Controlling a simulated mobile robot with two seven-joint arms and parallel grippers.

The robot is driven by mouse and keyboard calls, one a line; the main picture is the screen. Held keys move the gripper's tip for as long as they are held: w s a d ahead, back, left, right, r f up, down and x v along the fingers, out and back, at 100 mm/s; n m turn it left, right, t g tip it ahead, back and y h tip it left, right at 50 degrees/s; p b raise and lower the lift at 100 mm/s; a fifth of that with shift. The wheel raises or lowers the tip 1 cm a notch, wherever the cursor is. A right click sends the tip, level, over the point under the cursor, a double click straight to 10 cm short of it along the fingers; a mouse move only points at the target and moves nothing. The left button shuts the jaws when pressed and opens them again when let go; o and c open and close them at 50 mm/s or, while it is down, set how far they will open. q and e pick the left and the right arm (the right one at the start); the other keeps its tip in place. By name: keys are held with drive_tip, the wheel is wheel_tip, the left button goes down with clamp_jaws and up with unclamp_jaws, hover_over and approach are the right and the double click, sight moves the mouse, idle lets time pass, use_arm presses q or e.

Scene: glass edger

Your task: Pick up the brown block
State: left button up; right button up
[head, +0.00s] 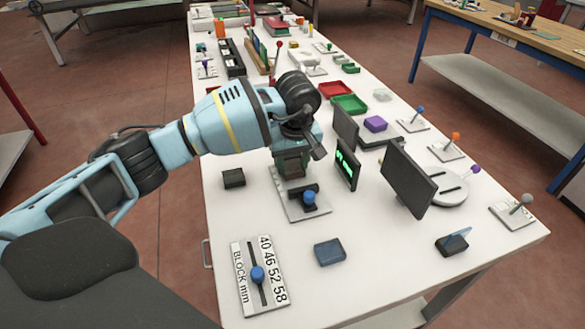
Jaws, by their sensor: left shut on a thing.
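My left gripper (290,168) points down over a white plate (310,207) with a dark slotted part and a blue knob (309,198). It is shut on a dark, brownish block, which is mostly hidden by the fingers. I cannot tell whether the block touches the plate. No other brown block shows clearly. My right gripper is not in view.
A dark block (233,178) lies left of the plate, and a blue-grey block (329,251) lies in front. A slider board marked "BLOCK mm" (243,278) is at the near left. Dark upright screens (407,180) stand to the right. The near right tabletop is mostly clear.

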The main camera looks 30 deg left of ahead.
sight(292, 164)
use_arm(q)
drive_tip(key=shift+r, duration=0.15)
drive_tip(key=shift+r, duration=0.45)
wheel_tip(292, 164, up, 2)
drive_tip(key=shift+r, duration=0.2)
drive_tip(key=s+a, duration=0.3)
drive_tip(key=s, duration=0.1)
drive_tip(key=s+a+r+b, duration=0.1)
drive_tip(key=s+a, duration=0.2)
drive_tip(key=s, duration=0.1)
drive_tip(key=s+a, duration=0.4)
drive_tip(key=shift+s+r+b, duration=0.2)
drive_tip(key=shift+s+b, duration=0.05)
drive_tip(key=shift+b, duration=0.15)
